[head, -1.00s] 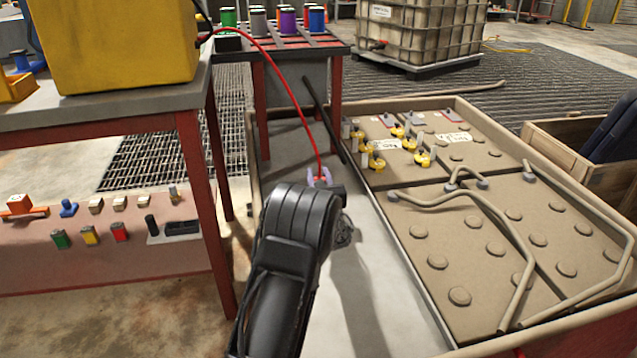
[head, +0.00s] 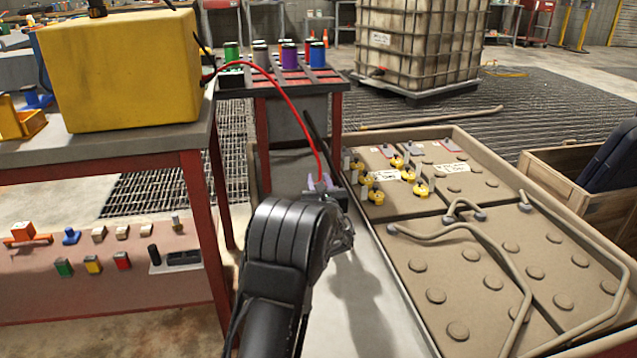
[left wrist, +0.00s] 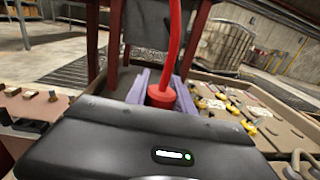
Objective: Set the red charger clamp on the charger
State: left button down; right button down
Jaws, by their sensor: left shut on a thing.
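The charger (head: 125,75) is a yellow box on a grey-topped bench at the left in the head view. A red cable (head: 285,98) arcs from its right side down to my left gripper (head: 321,186). My left gripper is shut on the red charger clamp, held low, right of the charger and left of the battery. In the left wrist view the red clamp (left wrist: 160,97) sits between the purple fingers of the gripper (left wrist: 161,92), with its cable rising upward. The clamp's lower part is hidden by my wrist. My right gripper is not in view.
The bench (head: 110,141) has red legs. A red-legged stand (head: 340,86) with coloured cylinders is behind my gripper. A wooden crate (head: 565,185) is at the far right.

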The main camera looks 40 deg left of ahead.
pick_arm(q)
jog(key=d+m+t+h, duration=0.3)
jog(key=d+h, duration=0.1)
jog(key=d, duration=1.7)
jog(key=s+d+m+t+h, duration=0.1)
jog(key=s+d, duration=0.3)
jog(key=d, duration=0.4)
jog(key=s+d+r+m+t+h, duration=0.1)
jog(key=s+d+m+h, duration=0.1)
jog(key=d, duration=0.7)
jog(key=s+h, duration=0.1)
jog(key=s, duration=0.1)
jog(key=shift+s, duration=0.35)
